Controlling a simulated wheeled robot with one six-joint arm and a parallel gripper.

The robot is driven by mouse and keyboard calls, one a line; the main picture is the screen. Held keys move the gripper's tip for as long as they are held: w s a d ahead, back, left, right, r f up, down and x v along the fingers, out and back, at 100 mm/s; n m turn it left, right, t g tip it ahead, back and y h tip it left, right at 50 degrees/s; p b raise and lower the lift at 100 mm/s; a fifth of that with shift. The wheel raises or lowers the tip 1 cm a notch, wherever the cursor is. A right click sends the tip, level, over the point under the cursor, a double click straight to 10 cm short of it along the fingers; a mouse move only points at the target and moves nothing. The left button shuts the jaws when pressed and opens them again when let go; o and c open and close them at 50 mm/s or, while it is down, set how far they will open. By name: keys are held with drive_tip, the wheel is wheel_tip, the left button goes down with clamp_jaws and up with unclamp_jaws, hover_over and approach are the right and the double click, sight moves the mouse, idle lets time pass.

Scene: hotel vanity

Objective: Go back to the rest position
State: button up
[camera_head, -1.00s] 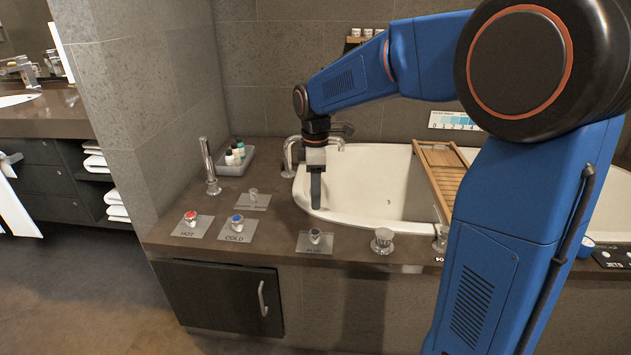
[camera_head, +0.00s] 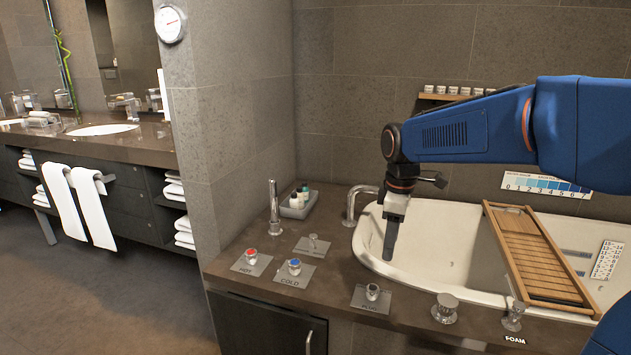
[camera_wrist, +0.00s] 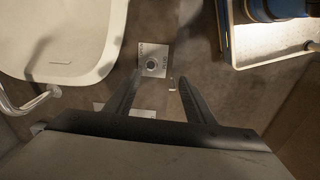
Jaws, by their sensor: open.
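My gripper (camera_head: 390,240) points down over the near left rim of the white bathtub (camera_head: 440,262) in the head view. In the wrist view my gripper (camera_wrist: 155,95) shows two dark fingers spread apart with nothing between them. Beyond the fingertips in that view lies the plug plate with its knob (camera_wrist: 153,64). In the head view the plug knob (camera_head: 372,291) stands on the counter, to the right of the red-topped hot knob (camera_head: 251,256) and the blue-topped cold knob (camera_head: 294,266).
A wooden bath rack (camera_head: 535,255) lies across the tub. A grey tray with small bottles (camera_head: 299,204), a tall spout (camera_head: 273,215) and a curved faucet (camera_head: 352,205) stand at the back. A sink vanity (camera_head: 90,150) with towels is at left, with open floor before it.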

drive_tip(key=s+d+f+m+t, duration=0.2)
drive_tip(key=s+m, duration=0.4)
drive_tip(key=s, duration=0.7)
drive_tip(key=s+d+f+m+t, duration=0.2)
drive_tip(key=s+d+m, duration=0.2)
drive_tip(key=s, duration=0.8)
drive_tip(key=m, duration=0.2)
drive_tip(key=shift+s+f+m, duration=0.2)
drive_tip(key=shift+s+m, duration=0.2)
drive_tip(key=shift+c, duration=0.5)
